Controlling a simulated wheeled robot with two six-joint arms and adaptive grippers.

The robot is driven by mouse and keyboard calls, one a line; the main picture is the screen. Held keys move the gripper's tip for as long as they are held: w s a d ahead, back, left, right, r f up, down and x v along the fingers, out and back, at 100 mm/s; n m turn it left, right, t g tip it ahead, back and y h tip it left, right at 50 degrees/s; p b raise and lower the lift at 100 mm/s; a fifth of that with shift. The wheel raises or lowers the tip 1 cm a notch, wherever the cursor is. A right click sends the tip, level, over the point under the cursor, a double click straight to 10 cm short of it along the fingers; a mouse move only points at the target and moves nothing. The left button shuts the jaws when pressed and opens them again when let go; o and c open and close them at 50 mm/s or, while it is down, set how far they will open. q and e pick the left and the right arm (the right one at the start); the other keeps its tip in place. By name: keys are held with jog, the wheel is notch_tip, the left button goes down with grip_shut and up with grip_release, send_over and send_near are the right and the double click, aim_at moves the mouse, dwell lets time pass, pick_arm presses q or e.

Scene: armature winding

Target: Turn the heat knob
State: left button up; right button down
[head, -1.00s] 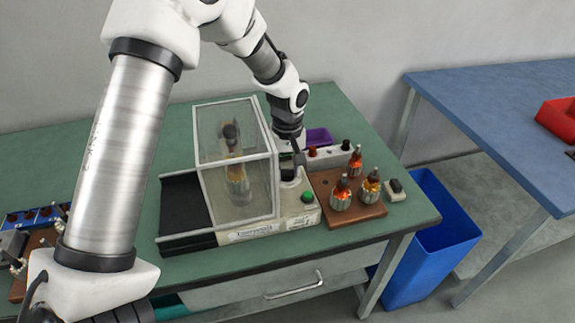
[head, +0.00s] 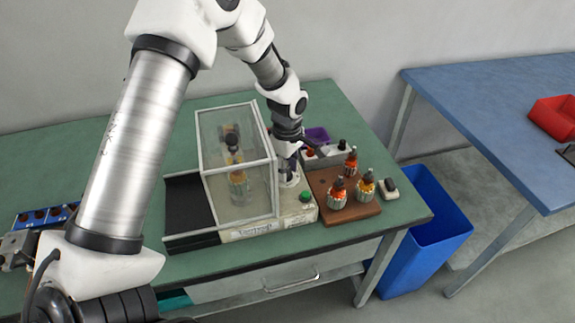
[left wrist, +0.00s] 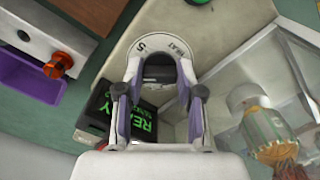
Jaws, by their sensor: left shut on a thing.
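The heat knob (left wrist: 158,72) is a dark knob on a round white dial (left wrist: 150,40) lettered HEAT, seen in the left wrist view. The dial is on the beige top of the winding machine (head: 270,228). My left gripper (left wrist: 159,76) has a finger on each side of the knob and is shut on it. In the head view my left gripper (head: 289,170) is down at the machine's top, right of the clear guard, and it hides most of the knob. A small black display (left wrist: 130,118) beside the dial shows green READY lettering. My right gripper is out of view.
The clear guard box (head: 232,160) stands close on the left. A green button (head: 305,196) is in front of the gripper. A brown board (head: 350,207) with several armatures, a grey box with knobs (head: 325,155) and a purple bin (head: 316,136) are to the right.

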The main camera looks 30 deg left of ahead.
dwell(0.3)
pick_arm(q)
jog(key=o, duration=0.9)
jog(key=shift+a, duration=0.1)
notch_tip(320, 180, up, 12)
jog(key=shift+f, duration=0.1)
